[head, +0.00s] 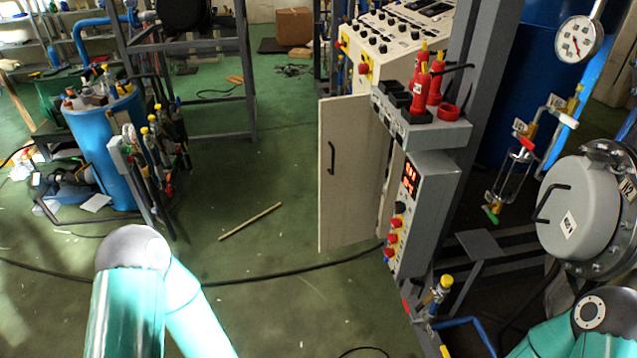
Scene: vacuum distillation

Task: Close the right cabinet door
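A beige cabinet door (346,190) with a black vertical handle (331,157) stands swung out from the white control cabinet (393,48). Its face is turned toward me and its lower edge is just above the green floor. The cabinet's inside is mostly hidden behind the door and the grey control box. I cannot tell from this view whether this is the right door or the left one. My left arm shows at the lower left and my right arm at the lower right, both well apart from the door. Neither gripper is in view.
A grey control box (426,200) with red bottles (436,80) on its top shelf stands right of the door. A dark cable (290,275) crosses the floor in front, and a wooden stick (250,221) lies left. A blue barrel (106,150) stands farther left. Floor before the door is mostly free.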

